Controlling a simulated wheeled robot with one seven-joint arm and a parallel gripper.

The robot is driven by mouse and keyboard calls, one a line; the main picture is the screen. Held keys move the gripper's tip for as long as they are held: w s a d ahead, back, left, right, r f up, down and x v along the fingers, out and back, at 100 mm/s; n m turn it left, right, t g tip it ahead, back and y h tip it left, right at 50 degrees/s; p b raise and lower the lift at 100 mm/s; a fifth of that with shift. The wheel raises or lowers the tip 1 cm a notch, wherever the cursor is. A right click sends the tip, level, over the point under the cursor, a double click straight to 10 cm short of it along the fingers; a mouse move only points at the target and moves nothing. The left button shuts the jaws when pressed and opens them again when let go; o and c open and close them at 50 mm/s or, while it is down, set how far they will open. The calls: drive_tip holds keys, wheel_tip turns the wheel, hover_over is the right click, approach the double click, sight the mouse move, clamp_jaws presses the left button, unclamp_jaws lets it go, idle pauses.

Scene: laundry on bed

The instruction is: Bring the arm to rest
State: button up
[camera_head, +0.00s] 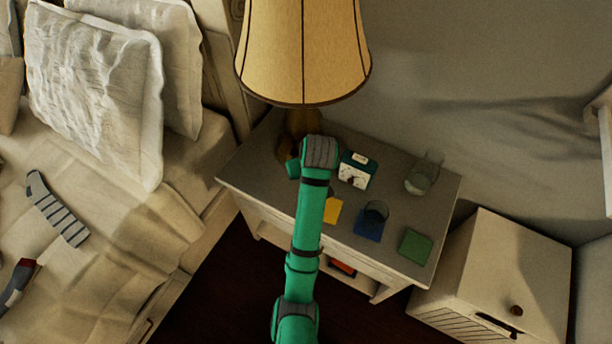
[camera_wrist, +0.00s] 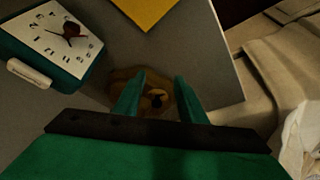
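My arm (camera_head: 309,215) is green and stretches over the grey-topped nightstand, its wrist beside the lamp base. My gripper (camera_wrist: 159,84) shows in the wrist view with its two green fingers apart. The brown lamp base (camera_wrist: 155,78) lies beyond and between the fingers, with a small round knob-like part visible in the gap. I see no finger pressed on it, but contact is hard to judge. In the head view my wrist hides most of the gripper and part of the lamp base.
The lampshade (camera_head: 304,55) overhangs close above my wrist. A clock (camera_head: 357,170) stands just right of it. A glass (camera_head: 422,176), a yellow card (camera_head: 333,210), a blue coaster (camera_head: 367,228) bearing a cup and a green coaster (camera_head: 415,245) share the nightstand. The bed (camera_head: 110,265) is left.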

drive_tip(key=shift+s+d, duration=0.1)
drive_tip(key=shift+s, duration=0.7)
